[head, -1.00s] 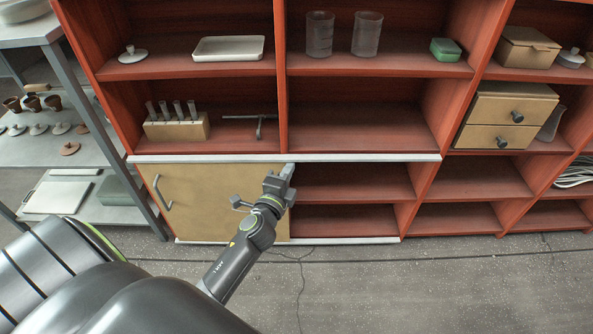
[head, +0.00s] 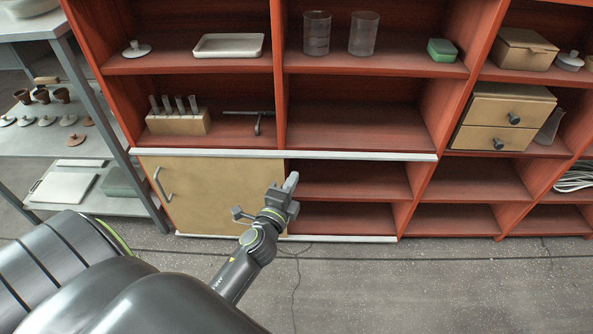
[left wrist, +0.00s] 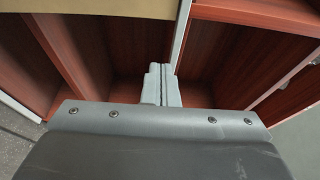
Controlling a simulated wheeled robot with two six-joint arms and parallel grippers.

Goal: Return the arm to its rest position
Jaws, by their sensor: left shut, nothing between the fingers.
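My left gripper (head: 290,183) is in front of the lower part of the red shelf unit, near the right edge of the sliding wooden door (head: 222,190). Its fingers are together with nothing between them. In the left wrist view the closed fingers (left wrist: 161,85) point toward the open lower compartments. The gripper appears apart from the door, though the exact gap is hard to tell. My right gripper is not in view.
The red shelf unit (head: 345,154) holds glass beakers (head: 317,33), a test tube rack (head: 178,122) and a wooden drawer box (head: 503,117). A grey metal rack (head: 110,140) stands at the left. The floor (head: 430,285) to the right is clear.

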